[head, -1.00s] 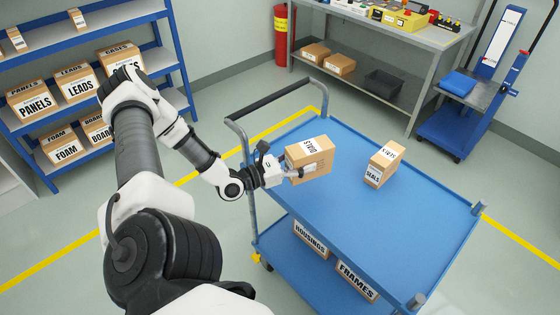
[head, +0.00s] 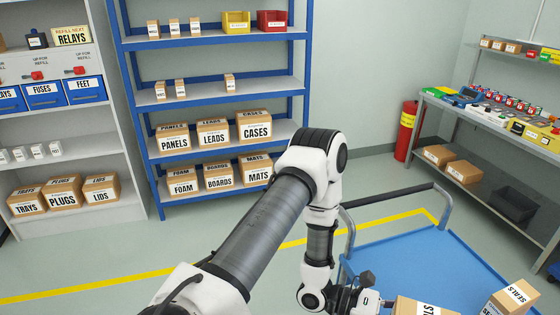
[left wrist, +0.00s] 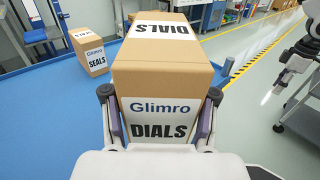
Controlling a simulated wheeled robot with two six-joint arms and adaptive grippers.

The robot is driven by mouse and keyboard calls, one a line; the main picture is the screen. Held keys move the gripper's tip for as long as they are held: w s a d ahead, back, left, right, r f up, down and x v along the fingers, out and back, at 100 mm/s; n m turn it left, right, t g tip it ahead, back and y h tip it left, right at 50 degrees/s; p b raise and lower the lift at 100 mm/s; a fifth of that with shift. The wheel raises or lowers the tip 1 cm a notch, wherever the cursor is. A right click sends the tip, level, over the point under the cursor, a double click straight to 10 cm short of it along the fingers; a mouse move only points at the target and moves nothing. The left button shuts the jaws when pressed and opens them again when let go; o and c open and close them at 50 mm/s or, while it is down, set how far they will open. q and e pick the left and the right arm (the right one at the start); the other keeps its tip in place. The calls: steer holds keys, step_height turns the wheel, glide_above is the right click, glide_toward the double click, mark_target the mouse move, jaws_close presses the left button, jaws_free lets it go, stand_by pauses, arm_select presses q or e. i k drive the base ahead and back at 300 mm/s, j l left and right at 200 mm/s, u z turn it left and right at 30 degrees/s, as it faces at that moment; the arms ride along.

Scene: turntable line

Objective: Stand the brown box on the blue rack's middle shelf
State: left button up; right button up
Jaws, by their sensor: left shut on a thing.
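The brown box labelled DIALS (left wrist: 165,75) is in my left gripper (left wrist: 160,105), between its two fingers. In the head view the box (head: 425,305) is cut off by the bottom edge. It is over the blue cart; I cannot tell whether it touches the deck. The blue rack (head: 133,106) stands by the back wall, left of my gripper. A shelf with several small boxes at its left and middle (head: 265,88) has bare room at its right. A white and dark arm part at the wrist view's right edge looks like mine; its jaws are unclear.
A SEALS box (head: 512,297) stands on the cart (head: 400,255). The cart's handle (head: 390,197) rises between the deck and the rack. Larger boxes fill much of the rack's lower shelves. A grey shelf unit (head: 120,160) stands left of the rack. The floor before the rack is clear.

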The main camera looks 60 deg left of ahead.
mark_target(251, 89)
steer(key=j+u, duration=0.3)
steer(key=i+j+u, duration=0.15)
steer(key=j+u, duration=0.2)
steer(key=j, duration=0.15)
steer(key=i+j+u, duration=0.1)
steer(key=j+u, duration=0.2)
steer(key=i+j+u, duration=0.3)
steer(key=j, duration=0.15)
steer(key=j+u, duration=0.35)
steer(key=i+j+u, duration=0.15)
steer(key=i, duration=0.25)
steer(key=i+j+u, duration=0.15)
steer(key=i, duration=0.3)
steer(key=i+j+u, duration=0.1)
steer(key=i, duration=0.35)
steer(key=i+l+z, duration=0.15)
steer(key=i+z, duration=0.35)
steer(key=i+j+z, duration=0.15)
steer(key=i+z, duration=0.3)
steer(key=i, duration=0.2)
steer(key=i+l+u, duration=0.45)
steer(key=i, duration=0.35)
steer(key=i+l+u, duration=0.5)
steer(key=i+l, duration=0.15)
steer(key=l, duration=0.25)
steer(key=i+l+u, duration=0.1)
steer(key=i+l, duration=0.15)
steer(key=i, duration=0.1)
